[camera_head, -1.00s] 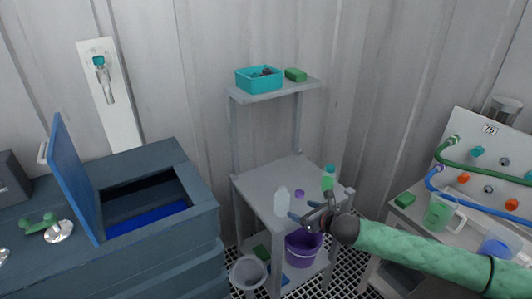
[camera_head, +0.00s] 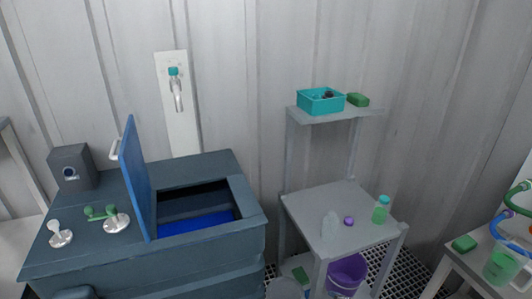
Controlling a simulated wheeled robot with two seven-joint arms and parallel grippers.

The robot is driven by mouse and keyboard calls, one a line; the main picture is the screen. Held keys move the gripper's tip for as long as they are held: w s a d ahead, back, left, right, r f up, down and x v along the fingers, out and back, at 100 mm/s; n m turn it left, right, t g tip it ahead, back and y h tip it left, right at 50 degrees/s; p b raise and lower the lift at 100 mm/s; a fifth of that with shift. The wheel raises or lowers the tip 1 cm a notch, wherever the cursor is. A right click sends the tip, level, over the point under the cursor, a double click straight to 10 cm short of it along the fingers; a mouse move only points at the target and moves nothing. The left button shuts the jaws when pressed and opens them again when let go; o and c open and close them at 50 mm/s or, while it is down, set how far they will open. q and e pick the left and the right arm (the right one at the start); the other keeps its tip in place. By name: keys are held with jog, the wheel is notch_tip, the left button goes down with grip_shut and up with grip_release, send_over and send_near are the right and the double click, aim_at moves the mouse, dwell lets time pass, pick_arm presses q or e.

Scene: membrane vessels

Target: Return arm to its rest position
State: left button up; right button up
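Neither of my grippers shows in the head view now, and no arm is in the frame. The grey shelf table (camera_head: 315,232) stands right of centre. On it are a pale translucent bottle (camera_head: 330,226), a small purple cap-like piece (camera_head: 349,221) and a green bottle with a teal top (camera_head: 381,209). They stand apart from one another.
A dark blue cabinet (camera_head: 75,262) with a raised blue lid (camera_head: 139,180) and an open well stands at left. A teal basket (camera_head: 321,101) and a green block (camera_head: 358,100) sit on the upper shelf. A purple bucket (camera_head: 346,276) is below. A side table (camera_head: 465,262) is at right.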

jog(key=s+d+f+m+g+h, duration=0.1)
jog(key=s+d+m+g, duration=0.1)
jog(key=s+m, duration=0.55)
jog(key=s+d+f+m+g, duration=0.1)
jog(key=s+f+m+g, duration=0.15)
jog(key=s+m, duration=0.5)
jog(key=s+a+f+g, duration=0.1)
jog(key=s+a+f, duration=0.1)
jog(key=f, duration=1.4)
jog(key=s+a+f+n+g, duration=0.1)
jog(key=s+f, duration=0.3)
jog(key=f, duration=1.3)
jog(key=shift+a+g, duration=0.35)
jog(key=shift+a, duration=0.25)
